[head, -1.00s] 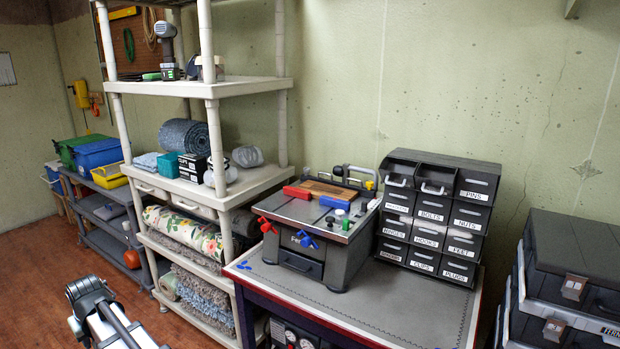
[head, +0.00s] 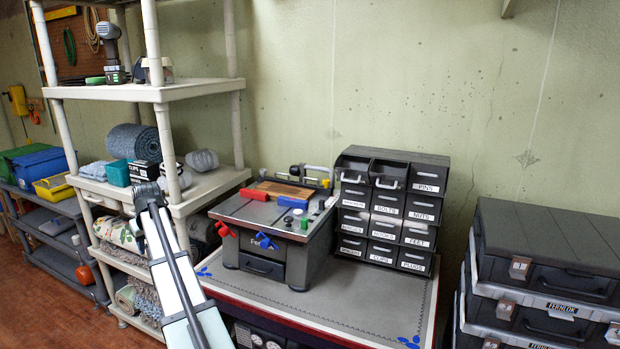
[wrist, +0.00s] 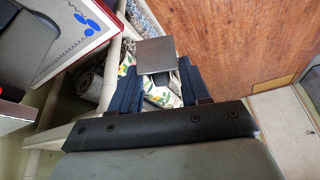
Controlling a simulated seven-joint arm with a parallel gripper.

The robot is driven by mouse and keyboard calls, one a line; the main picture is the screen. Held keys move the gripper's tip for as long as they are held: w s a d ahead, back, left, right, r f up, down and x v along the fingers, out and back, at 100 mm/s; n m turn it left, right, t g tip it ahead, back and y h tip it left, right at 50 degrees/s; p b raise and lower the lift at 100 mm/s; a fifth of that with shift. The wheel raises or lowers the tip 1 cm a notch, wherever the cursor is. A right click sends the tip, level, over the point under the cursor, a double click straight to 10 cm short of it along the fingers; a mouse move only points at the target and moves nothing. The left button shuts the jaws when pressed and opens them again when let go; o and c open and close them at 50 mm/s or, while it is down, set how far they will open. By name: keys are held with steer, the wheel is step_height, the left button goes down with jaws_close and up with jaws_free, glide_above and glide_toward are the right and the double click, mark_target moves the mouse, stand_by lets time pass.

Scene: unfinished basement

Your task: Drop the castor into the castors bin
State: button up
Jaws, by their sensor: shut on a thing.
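My gripper (wrist: 157,80) is seen in the wrist view with its two dark fingers shut on the castor (wrist: 157,55), whose flat grey-brown square plate shows between and beyond the fingertips. Its wheel cannot be made out. In the head view my arm rises in front of the shelf, left of the bench; the castor cannot be made out there. The drawer cabinet (head: 390,212) stands at the back of the bench. Its top left bin (head: 353,176) and top middle bin (head: 387,179) are pulled out and open, with no label readable on them. No readable label says castors.
A benchtop machine (head: 275,235) with red and blue clamps stands left of the cabinet on the grey bench (head: 350,305). The bench front is clear. Stacked black cases (head: 545,270) stand at the right. A cream shelf (head: 160,92) rises at the left.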

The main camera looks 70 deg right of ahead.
steer(key=s+d+r+m, duration=0.1)
steer(key=s+d+r, duration=0.45)
steer(key=d, duration=0.55)
steer(key=s+d+r+m+h, duration=0.1)
steer(key=s+d+r, duration=0.5)
steer(key=d, duration=0.5)
steer(key=s+d+r+m, duration=0.1)
steer(key=s+d+r, duration=0.3)
steer(key=s+d, duration=0.5)
steer(key=s+d+r+m, duration=0.1)
steer(key=s+d+r, duration=0.45)
steer(key=s, duration=0.45)
steer(key=s+d+r+g, duration=0.1)
steer(key=s+d+r, duration=0.4)
steer(key=s+d, duration=0.3)
steer(key=s+d+r+m, duration=0.1)
steer(key=s+d+r, duration=0.45)
steer(key=s, duration=0.55)
steer(key=shift+h, duration=0.4)
steer(key=shift+a+f, duration=0.1)
steer(key=shift+f, duration=2.65)
steer(key=o, duration=1.1)
steer(key=shift+o, duration=0.2)
